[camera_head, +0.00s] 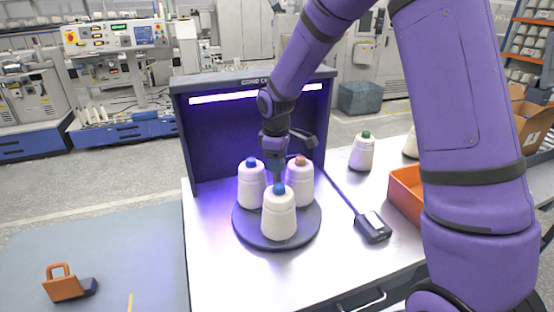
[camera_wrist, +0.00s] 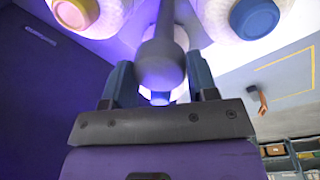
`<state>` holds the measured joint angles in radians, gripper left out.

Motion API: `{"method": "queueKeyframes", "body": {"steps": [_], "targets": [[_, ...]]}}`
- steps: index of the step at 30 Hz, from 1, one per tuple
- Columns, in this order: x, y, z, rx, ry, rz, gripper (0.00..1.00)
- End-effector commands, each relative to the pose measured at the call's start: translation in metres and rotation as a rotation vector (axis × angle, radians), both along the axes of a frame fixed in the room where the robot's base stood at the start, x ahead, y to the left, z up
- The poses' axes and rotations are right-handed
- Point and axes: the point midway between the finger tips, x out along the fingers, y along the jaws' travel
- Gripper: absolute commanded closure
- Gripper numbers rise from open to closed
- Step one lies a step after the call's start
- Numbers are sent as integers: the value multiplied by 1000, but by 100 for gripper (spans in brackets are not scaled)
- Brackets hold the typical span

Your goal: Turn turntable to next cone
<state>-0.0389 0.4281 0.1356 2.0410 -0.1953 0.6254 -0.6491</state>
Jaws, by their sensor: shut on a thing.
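The turntable (camera_head: 246,228) is a dark round disc on the metal bench, in front of a lit dark booth. Three white yarn cones stand upright on it: a blue-tipped cone at left (camera_head: 251,190), an orange-tipped cone at right (camera_head: 300,190) and a blue-tipped cone in front (camera_head: 279,220). My gripper (camera_head: 277,178) points down among them, over the middle of the disc. In the wrist view its blue fingers (camera_wrist: 160,88) are shut on a grey post with a rounded end (camera_wrist: 160,55), apparently the turntable's centre post. The fingertips are partly hidden by the post and the front cone.
A green-tipped cone (camera_head: 362,152) stands on the bench at right. A small dark box (camera_head: 373,227) and an orange bin (camera_head: 405,191) are nearby. The booth (camera_head: 225,130) closes off the back. The bench's front left is clear. An orange padlock-like object (camera_head: 62,285) lies at lower left.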

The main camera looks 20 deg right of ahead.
Motion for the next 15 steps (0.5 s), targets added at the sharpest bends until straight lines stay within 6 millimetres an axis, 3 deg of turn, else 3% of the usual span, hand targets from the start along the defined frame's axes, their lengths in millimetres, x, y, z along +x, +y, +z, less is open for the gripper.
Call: {"method": "queueKeyframes", "body": {"steps": [15], "targets": [[1,-2,1,1,-3,255,90]]}}
